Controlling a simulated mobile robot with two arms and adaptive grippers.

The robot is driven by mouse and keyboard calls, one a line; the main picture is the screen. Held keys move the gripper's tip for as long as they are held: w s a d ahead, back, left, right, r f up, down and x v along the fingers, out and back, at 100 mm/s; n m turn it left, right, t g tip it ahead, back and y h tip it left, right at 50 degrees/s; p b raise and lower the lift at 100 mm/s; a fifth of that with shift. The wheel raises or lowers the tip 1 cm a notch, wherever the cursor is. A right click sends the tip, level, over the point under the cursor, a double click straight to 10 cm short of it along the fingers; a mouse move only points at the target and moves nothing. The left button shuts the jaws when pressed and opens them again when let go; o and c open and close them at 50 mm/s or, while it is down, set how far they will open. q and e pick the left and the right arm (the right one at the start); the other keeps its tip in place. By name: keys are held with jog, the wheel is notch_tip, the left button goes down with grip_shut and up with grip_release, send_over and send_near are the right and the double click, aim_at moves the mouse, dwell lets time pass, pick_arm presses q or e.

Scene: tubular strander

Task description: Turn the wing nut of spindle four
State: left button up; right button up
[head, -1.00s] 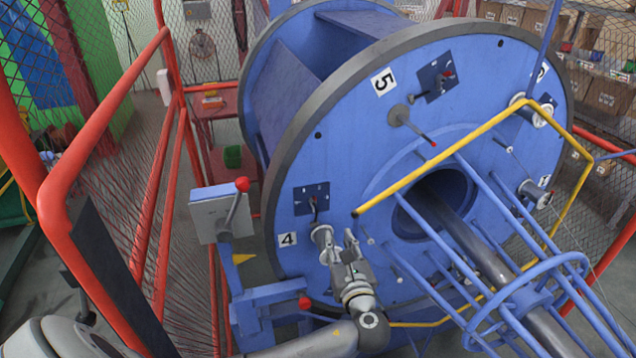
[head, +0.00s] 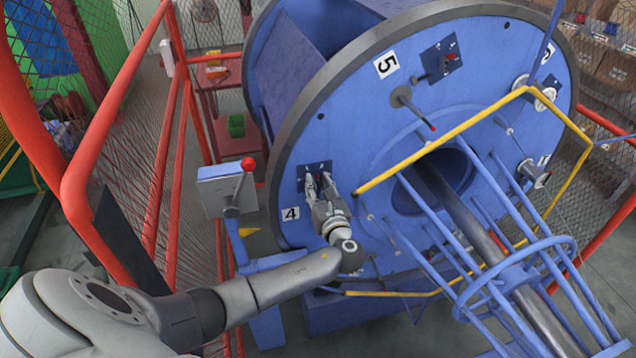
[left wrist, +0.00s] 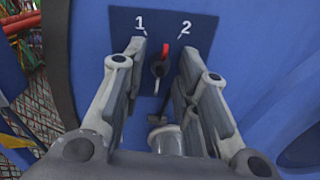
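The wheel face (head: 365,130) carries a white label 4 (head: 290,214). Just above it is a dark blue plate (head: 305,170), marked 1 and 2 in the left wrist view (left wrist: 202,24). On this plate a small red-tipped handle (left wrist: 164,50), seemingly the wing nut, stands nearly upright between the marks. My left gripper (head: 319,183) is open at the plate, with one finger on each side of the handle. Gaps show between the fingers and the handle. A light grey cylindrical end (left wrist: 167,139) shows below the handle. My right gripper is not in view.
A yellow bar (head: 440,140) and a blue rod cage (head: 520,270) stand right of my left arm. A grey box with a red-knobbed lever (head: 226,190) and red railing (head: 110,130) stand to the left. Label 5 (head: 387,65) marks another station above.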

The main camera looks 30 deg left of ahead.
pick_arm(q)
jog(key=shift+w+a, duration=0.1)
jog(key=shift+c, duration=0.4)
grip_shut()
jog(key=n+b, duration=0.3)
jog(key=n, duration=0.1)
jog(key=shift+f, duration=0.2)
jog(key=n+b, duration=0.3)
jog(key=n, duration=0.1)
jog(key=shift+n+b, duration=0.35)
jog(key=shift+n, duration=0.05)
jog(key=n+b, duration=0.7)
jog(key=shift+f, duration=0.1)
jog(key=shift+r+n+b, duration=0.2)
jog(key=shift+n+b, duration=1.35)
jog(key=shift+n, duration=0.25)
